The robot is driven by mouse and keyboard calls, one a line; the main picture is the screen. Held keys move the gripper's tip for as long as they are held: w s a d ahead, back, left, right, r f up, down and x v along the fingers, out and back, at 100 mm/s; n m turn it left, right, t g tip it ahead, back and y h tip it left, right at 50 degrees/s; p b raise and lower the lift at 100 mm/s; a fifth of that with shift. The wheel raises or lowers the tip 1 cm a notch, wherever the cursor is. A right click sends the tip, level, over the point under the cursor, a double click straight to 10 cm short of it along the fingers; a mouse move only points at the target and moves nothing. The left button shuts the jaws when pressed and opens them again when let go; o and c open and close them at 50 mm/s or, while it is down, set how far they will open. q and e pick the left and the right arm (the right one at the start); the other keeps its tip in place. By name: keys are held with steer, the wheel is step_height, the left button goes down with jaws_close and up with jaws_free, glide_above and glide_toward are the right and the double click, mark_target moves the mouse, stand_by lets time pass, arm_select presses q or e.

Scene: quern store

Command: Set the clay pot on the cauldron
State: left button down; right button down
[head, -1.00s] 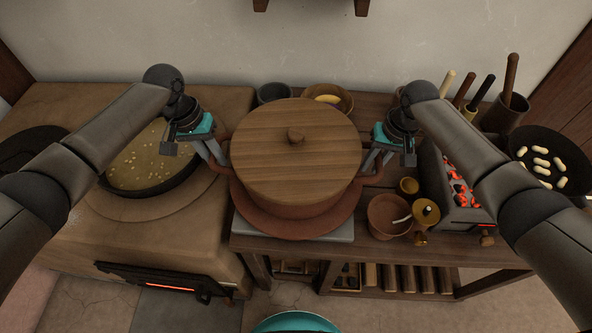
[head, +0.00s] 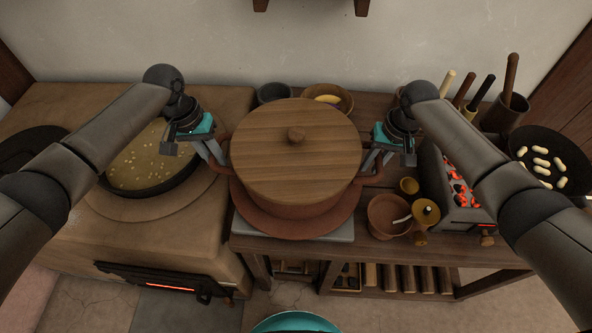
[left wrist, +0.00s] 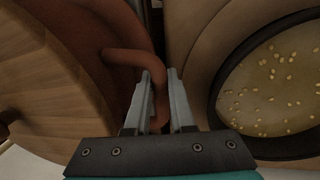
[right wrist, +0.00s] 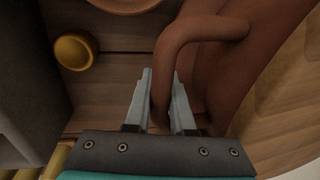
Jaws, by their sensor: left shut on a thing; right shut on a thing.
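The clay pot (head: 325,206), reddish brown with a round wooden lid (head: 290,160), is upright over a wide clay dish (head: 285,229) on a grey slab. I cannot tell whether its base touches the dish. My left gripper (head: 222,162) is shut on the pot's left handle, also seen in the left wrist view (left wrist: 128,57). My right gripper (head: 368,165) is shut on its right handle, clear in the right wrist view (right wrist: 190,35). The cauldron appears to be the dark round vessel (head: 192,184) set in the stove to the left, holding pale liquid with floating bits.
The stove (head: 225,105) has a glowing fire mouth at its front. Right of the pot stand a clay bowl (head: 378,222), a small yellow cup (head: 409,186), a charcoal brazier (head: 430,172) and a black pan (head: 520,145). Bowls stand behind the pot.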

arm_select(q)
steer(key=shift+w+r, duration=0.15)
steer(key=shift+r, duration=0.05)
arm_select(e)
steer(key=shift+w+r, duration=0.15)
steer(key=shift+r, duration=0.1)
